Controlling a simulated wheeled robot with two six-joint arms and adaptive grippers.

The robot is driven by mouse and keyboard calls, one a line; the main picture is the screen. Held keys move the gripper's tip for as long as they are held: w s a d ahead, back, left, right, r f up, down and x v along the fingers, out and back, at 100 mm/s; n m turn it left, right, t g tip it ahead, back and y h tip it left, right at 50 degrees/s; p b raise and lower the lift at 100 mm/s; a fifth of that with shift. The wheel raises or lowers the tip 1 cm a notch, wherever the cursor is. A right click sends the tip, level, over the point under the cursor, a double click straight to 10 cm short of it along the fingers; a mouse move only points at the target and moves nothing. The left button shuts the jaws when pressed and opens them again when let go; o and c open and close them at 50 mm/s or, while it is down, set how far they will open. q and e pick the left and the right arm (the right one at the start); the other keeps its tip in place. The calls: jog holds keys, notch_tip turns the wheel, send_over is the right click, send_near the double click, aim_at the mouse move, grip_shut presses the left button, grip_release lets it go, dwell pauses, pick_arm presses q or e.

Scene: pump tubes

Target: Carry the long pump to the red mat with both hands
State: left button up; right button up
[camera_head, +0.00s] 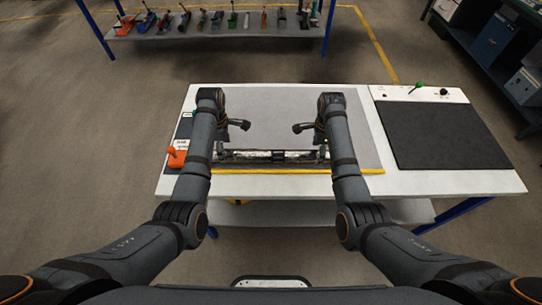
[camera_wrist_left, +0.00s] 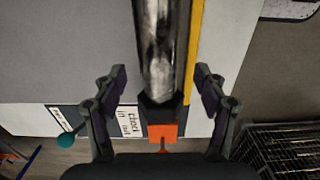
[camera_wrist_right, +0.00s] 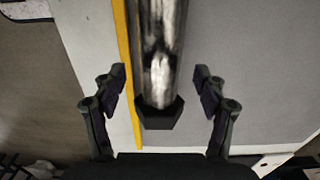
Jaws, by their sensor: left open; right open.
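The long pump (camera_head: 270,156) is a metallic tube with dark ends, lying left to right near the front of a grey mat on the white table. In the left wrist view its shiny tube (camera_wrist_left: 158,50) ends in a dark cap between my open left gripper's fingers (camera_wrist_left: 160,78). In the right wrist view the other end's dark hexagonal cap (camera_wrist_right: 161,112) is between my open right gripper's fingers (camera_wrist_right: 160,78). The fingers stand apart from the tube on both sides. No red mat shows; a black mat (camera_head: 440,133) lies at the table's right.
A yellow strip (camera_head: 270,171) runs along the grey mat's (camera_head: 275,115) front edge. An orange-red object (camera_head: 176,157) stands beside a printed card at the left. A green-knobbed lever (camera_head: 418,86) is behind the black mat. A shelf (camera_head: 200,28) with several tools stands farther back.

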aim_at(226, 152)
pick_arm(q)
jog(key=shift+f, duration=1.65)
pick_arm(e)
jog(key=shift+f, duration=1.7)
pick_arm(q)
grip_shut()
pick_arm(e)
grip_shut()
pick_arm(q)
jog(key=shift+r, duration=0.1)
pick_arm(e)
jog(key=shift+r, duration=0.1)
